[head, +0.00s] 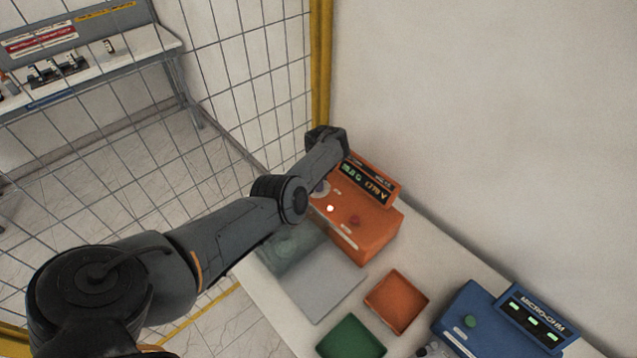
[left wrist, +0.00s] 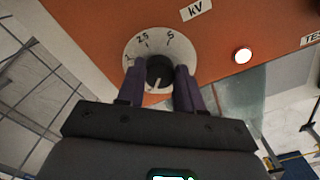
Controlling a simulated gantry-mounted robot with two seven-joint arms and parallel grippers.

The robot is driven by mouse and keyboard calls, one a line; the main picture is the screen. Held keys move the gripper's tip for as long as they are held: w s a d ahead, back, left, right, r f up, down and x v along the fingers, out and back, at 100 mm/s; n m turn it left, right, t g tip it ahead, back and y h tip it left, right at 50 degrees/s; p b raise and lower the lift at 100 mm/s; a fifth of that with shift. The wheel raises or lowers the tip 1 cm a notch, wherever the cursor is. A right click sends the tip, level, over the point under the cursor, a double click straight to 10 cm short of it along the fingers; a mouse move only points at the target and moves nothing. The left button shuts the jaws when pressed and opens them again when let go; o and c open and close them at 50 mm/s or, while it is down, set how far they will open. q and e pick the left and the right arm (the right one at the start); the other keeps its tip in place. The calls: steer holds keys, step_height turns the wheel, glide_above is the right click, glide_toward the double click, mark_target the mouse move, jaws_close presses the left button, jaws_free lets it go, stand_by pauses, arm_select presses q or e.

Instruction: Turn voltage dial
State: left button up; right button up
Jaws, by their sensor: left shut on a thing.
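The orange tester (head: 358,220) stands on the table with a lit display on its raised back panel. Its voltage dial is a black knob (left wrist: 159,72) on a white round scale (left wrist: 146,50) marked with numbers, beside a "kV" label, in the left wrist view. In the head view the scale (head: 320,188) is partly hidden by my left arm. My left gripper (left wrist: 160,85) has its two dark fingers on either side of the knob, shut on it. The knob's white pointer line aims toward the bottom of the picture, between the fingers. My right gripper is not in view.
A glowing white button (left wrist: 242,56) and a red button (head: 354,220) are on the tester. An orange tray (head: 397,301), a green tray (head: 351,340) and a blue micro-ohm meter (head: 485,320) stand on the table. A wire mesh fence (head: 245,75) runs along the left.

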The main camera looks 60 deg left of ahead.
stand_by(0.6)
arm_select(q)
steer(key=o, duration=1)
steer(key=shift+o, duration=0.2)
step_height(320, 180, up, 11)
steer(key=p, duration=0.3)
steer(key=shift+f, duration=0.15)
